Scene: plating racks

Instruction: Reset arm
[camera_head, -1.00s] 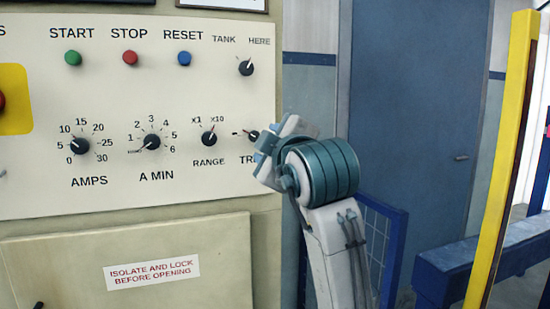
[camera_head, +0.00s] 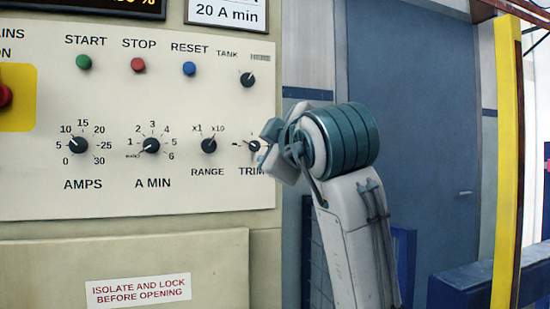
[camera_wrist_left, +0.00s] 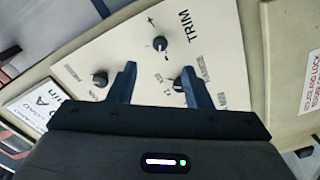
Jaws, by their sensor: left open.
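My left arm rises from the lower right in the head view, and its left gripper (camera_head: 275,148) is at the right edge of the control panel (camera_head: 110,205), beside the TRIM knob (camera_head: 254,146). Its fingers are hard to make out there. In the left wrist view the left gripper (camera_wrist_left: 158,68) is open with nothing between its fingers. It faces the panel (camera_wrist_left: 215,65), apart from it. The TRIM knob (camera_wrist_left: 160,43) shows beyond the fingertips, with the RANGE knob (camera_wrist_left: 178,84) partly behind the right finger. My right gripper is not in view.
The panel carries a TANK knob (camera_head: 247,79), an AMPS knob (camera_head: 78,145) and a red STOP button (camera_head: 138,65). Right of my arm stand a blue door (camera_head: 430,120) and a yellow post (camera_head: 508,150). A blue rail (camera_head: 465,285) is at the lower right.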

